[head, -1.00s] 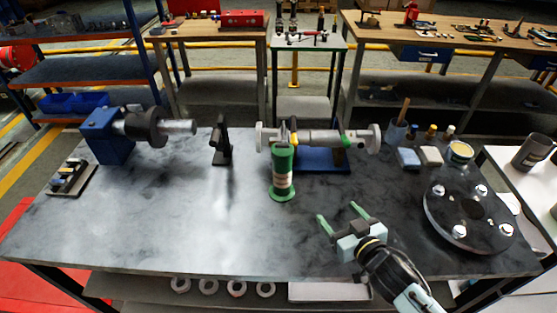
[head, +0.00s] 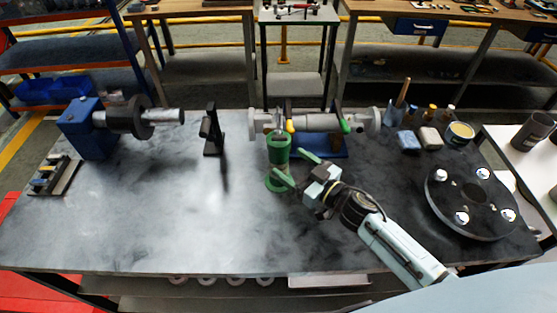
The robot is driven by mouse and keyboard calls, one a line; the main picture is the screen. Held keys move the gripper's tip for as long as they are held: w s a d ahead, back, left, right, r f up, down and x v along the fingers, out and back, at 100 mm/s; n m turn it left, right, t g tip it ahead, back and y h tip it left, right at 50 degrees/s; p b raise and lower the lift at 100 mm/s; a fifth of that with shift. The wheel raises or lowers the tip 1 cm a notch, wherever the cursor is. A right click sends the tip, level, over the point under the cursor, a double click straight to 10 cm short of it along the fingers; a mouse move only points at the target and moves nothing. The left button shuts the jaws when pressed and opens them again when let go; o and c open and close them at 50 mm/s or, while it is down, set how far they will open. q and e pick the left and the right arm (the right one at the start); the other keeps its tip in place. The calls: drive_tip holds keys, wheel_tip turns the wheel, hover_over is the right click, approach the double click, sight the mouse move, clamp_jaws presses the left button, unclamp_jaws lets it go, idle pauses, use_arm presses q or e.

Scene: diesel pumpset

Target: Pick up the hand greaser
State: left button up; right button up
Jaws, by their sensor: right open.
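The hand greaser appears to be the green upright cylinder (head: 278,149) with a wide green foot, standing on the dark workbench (head: 140,225). My right gripper (head: 288,165) is open, with green fingers pointing up and left at the cylinder. One finger is at the cylinder's right side and the other overlaps its lower part in the picture. I cannot tell whether they touch it. The lower body of the cylinder is partly hidden by that finger. My left gripper is not in view.
A grey flanged shaft (head: 325,123) on a blue stand is just behind the cylinder. A black bracket (head: 211,132) and a blue vise-like unit (head: 85,125) stand to the left. A round black flange (head: 470,203) lies at the right. The bench's left front is clear.

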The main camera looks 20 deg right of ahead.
drive_tip(key=x, duration=0.5)
drive_tip(key=shift+w+a+r, duration=0.1)
drive_tip(key=shift+a+r, duration=0.1)
drive_tip(key=shift+a, duration=0.05)
clamp_jaws()
drive_tip(key=shift+r, duration=0.25)
